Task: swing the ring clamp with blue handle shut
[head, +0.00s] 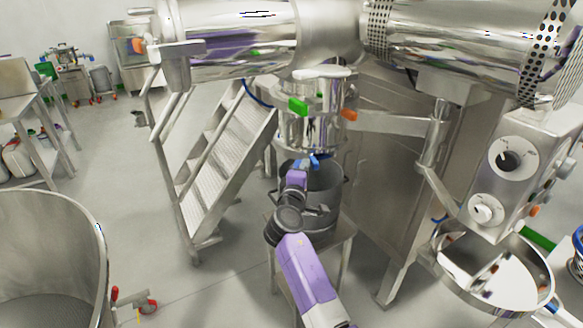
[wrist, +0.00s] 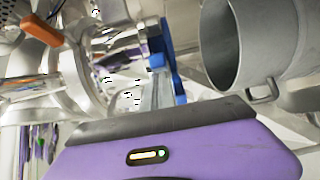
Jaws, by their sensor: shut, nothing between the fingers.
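The blue handle (head: 314,160) of the ring clamp shows small at the bottom of the shiny steel outlet, above a grey drum. In the wrist view the blue part (wrist: 166,42) stands beside the steel outlet. The clamp's ring is mostly hidden, and I cannot tell how far open it is. My gripper (head: 305,164) is at the blue handle in the head view. In the wrist view its fingers (wrist: 158,88) are shut and empty, their ends close to the blue part. I cannot tell whether they touch it.
The grey drum (head: 322,192) stands on a stand under the outlet (head: 305,130). A green handle (head: 298,106) and an orange handle (head: 349,115) sit higher up. Steel steps (head: 225,160) are at the left, a control box (head: 518,170) at the right.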

